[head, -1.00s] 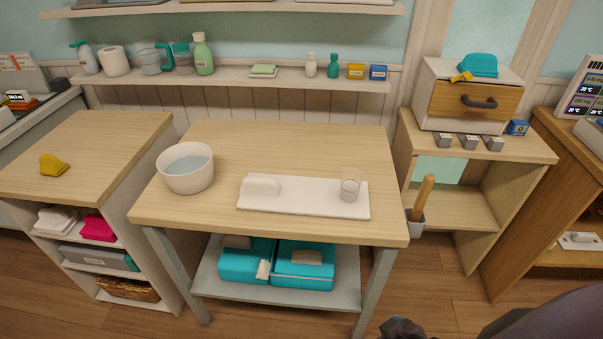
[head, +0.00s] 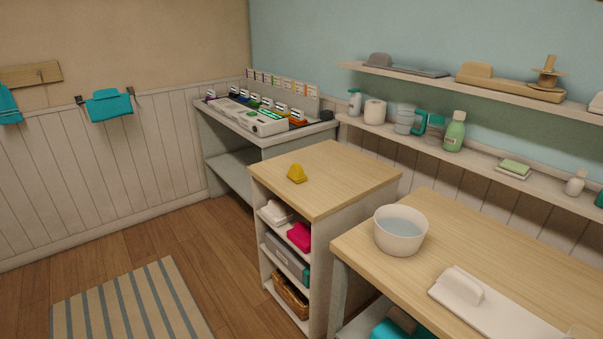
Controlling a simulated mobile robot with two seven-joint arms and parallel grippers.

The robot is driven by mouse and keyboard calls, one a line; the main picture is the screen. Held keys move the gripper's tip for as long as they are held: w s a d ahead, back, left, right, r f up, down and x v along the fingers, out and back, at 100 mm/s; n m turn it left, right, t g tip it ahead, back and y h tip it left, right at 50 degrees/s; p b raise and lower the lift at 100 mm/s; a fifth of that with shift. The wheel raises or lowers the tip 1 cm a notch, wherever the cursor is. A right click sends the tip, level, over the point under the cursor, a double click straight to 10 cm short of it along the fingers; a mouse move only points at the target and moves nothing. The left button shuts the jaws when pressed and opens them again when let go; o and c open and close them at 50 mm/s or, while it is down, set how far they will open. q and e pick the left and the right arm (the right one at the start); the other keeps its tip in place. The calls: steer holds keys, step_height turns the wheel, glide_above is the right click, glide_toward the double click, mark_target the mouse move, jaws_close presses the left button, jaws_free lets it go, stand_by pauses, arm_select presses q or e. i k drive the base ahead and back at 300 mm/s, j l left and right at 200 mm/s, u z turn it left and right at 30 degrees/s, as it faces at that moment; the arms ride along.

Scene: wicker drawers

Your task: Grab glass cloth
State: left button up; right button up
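No cloth is labelled as the glass cloth, and I cannot tell which one it is. A white folded cloth (head: 277,212) and a pink folded cloth (head: 299,236) lie on the cabinet's upper shelf. A teal cloth (head: 109,105) hangs on the left wall, and another teal cloth (head: 9,105) is cut off at the left edge. Neither of my grippers shows in the head view.
A wooden table (head: 480,235) holds a white bowl of water (head: 400,231) and a white board (head: 490,308). A counter with coloured items (head: 262,115) stands in the back corner. A striped rug (head: 130,308) lies on open floor at the left.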

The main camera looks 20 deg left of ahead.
mark_target(296, 173)
steer(key=i+j+z, duration=0.1)
steer(key=i+j, duration=0.15)
steer(key=i+j+z, duration=0.15)
steer(key=j, duration=0.3)
steer(key=i+j+z, duration=0.1)
steer(key=i+j, duration=0.15)
steer(key=i+j+z, duration=0.15)
steer(key=j, duration=0.35)
